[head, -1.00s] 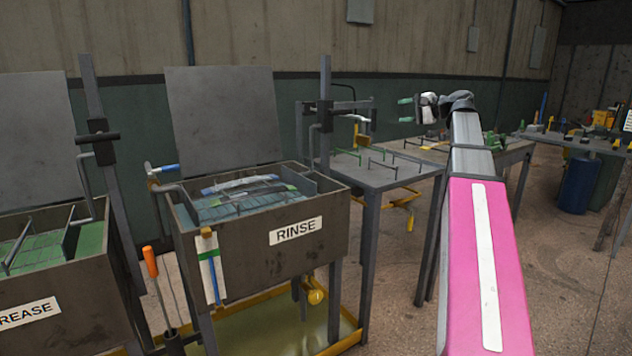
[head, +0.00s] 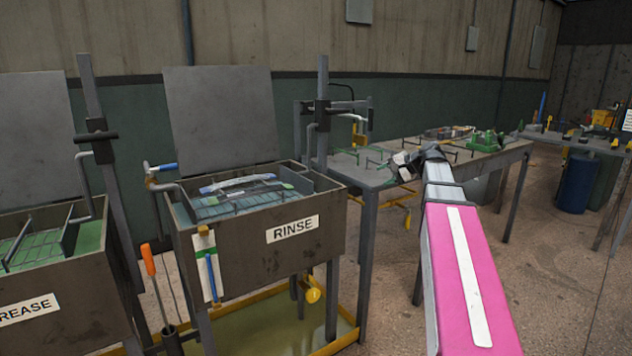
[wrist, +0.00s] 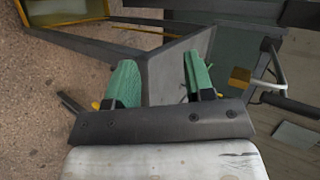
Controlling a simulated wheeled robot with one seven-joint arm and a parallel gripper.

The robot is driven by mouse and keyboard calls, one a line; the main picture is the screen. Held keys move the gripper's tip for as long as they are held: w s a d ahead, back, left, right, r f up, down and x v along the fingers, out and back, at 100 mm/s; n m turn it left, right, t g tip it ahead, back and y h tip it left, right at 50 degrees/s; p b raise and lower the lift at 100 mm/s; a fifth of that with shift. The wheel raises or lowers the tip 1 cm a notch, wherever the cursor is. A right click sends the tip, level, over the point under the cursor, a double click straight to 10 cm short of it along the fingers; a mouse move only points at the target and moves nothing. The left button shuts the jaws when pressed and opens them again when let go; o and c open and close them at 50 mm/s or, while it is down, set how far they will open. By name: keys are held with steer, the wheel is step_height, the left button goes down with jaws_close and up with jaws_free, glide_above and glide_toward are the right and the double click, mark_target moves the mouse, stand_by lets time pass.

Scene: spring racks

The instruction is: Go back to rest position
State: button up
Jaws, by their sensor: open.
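My gripper (wrist: 157,82) shows in the wrist view with its two green fingers apart and nothing between them. In the head view my pink and grey arm reaches out at the right, and its wrist end is near the front edge of the grey work table (head: 365,180). The fingers themselves are mostly hidden there behind or beside the wrist. In the wrist view, the grey table frame and legs lie beyond the fingers.
A tank labelled RINSE (head: 257,243) stands left of the arm, holding wire racks and springs. A second tank (head: 62,278) stands at the far left. A yellow-edged drip tray (head: 345,340) lies below. A blue barrel (head: 577,184) stands at the right. Floor right of my arm is clear.

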steer(key=s+a+f+n+g+h, duration=0.1)
steer(key=s+a+f, duration=0.15)
steer(key=f, duration=0.45)
steer(key=s+a+f+g+h, duration=0.1)
steer(key=s+f+h, duration=0.15)
steer(key=f, duration=0.45)
steer(key=s+a+f+n+g+h, duration=0.1)
steer(key=s+f, duration=0.2)
steer(key=f, duration=0.4)
steer(key=s+a+f+n+g+h, duration=0.1)
steer(key=s+f+n+g+h, duration=0.2)
steer(key=s+f, duration=1.2)
step_height(320, 180, down, 3)
steer(key=shift+s+r+n+g+h, duration=0.15)
steer(key=shift+s+n+g+h, duration=0.15)
steer(key=shift+n+h, duration=0.75)
